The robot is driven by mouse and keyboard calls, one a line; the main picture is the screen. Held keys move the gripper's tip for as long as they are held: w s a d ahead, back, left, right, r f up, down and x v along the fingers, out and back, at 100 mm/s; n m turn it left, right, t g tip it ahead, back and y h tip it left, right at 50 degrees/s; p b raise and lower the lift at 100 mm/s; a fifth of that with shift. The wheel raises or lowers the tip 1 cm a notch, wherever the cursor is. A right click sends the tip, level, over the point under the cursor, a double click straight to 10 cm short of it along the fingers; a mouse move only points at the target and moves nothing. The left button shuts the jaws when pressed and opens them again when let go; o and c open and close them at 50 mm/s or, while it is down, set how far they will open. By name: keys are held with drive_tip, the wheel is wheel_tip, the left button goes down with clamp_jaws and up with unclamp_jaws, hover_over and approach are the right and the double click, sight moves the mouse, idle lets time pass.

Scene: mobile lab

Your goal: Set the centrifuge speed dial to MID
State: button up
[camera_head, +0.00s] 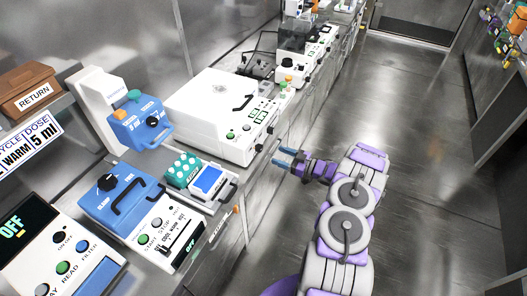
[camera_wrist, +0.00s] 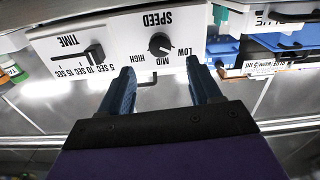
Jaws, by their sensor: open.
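The centrifuge is a large white box (camera_head: 205,112) on the left bench. Its front panel (camera_wrist: 110,40) appears upside down in the wrist view. A round black SPEED dial (camera_wrist: 160,44) has LOW at right, MID below and HIGH at left in that view. The dial's thin pale mark seems to lean toward LOW, but it is small. In the head view, the dial (camera_head: 259,147) is a small dark knob on the front face. My gripper (camera_wrist: 160,66) is open and empty, with blue fingers either side of the dial in the picture, apart from it. It also shows in the head view (camera_head: 284,157).
A TIME slider (camera_wrist: 94,54) sits left of the dial in the wrist view. A blue device (camera_head: 125,195), a green tube rack (camera_head: 182,170) and a small screen unit (camera_head: 208,182) stand nearer on the bench. The floor (camera_head: 400,110) to the right is clear.

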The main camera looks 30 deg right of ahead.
sight(262, 149)
drive_tip(key=b+x, duration=0.1)
drive_tip(key=x, duration=0.7)
drive_tip(key=shift+w+a+b, duration=0.1)
drive_tip(key=shift+w+b, duration=0.1)
drive_tip(key=shift+b, duration=0.1)
drive_tip(key=shift+c, duration=0.3)
drive_tip(key=c, duration=1)
